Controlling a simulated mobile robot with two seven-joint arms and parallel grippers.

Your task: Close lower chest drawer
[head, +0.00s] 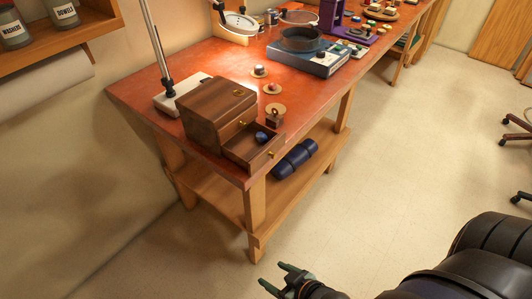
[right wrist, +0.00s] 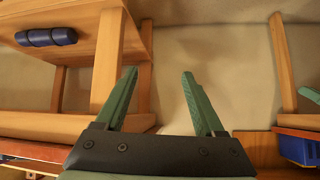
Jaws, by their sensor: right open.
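A small dark wooden chest (head: 214,108) stands on the red workbench top near its front left corner. Its lower drawer (head: 256,150) is pulled out toward the front right and holds a dark blue round item (head: 262,137). A small brass knob sits on the drawer front. My right gripper (head: 276,276) is open and empty, over the floor in front of the bench and well apart from the drawer. In the right wrist view its two green fingers (right wrist: 158,100) are spread with nothing between them. My left gripper is not in view.
The workbench (head: 140,87) has a lower shelf with a blue roll (head: 295,159), also in the right wrist view (right wrist: 46,37). The floor (head: 390,150) ahead is clear.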

